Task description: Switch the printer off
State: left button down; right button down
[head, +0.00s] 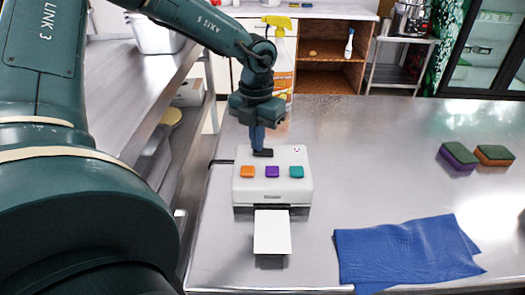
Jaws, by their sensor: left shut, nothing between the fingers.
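The white printer (272,187) stands on the steel counter in the head view. On its top are an orange button (247,171), a purple button (272,172) and a teal button (298,172). A tiny red mark shows near its back right corner. A white sheet (272,232) sticks out of its front. My left gripper (263,153) is shut and empty, pointing down at the back of the printer's top, behind the orange and purple buttons. I cannot tell whether its fingertips touch the printer. My right gripper is not in view.
A blue cloth (405,252) lies on the counter at front right. Two sponges (458,156) (493,154) lie at the right. A spray bottle with a yellow head (281,55) stands behind my left gripper. The steel counter (385,140) is clear between printer and sponges.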

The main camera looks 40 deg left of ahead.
pick_arm(q)
jog(key=shift+f+b, duration=0.4)
jog(key=shift+b, duration=0.05)
jog(key=shift+r+p, duration=1.45)
jog(key=shift+r, duration=2.1)
jog(key=shift+f, duration=0.1)
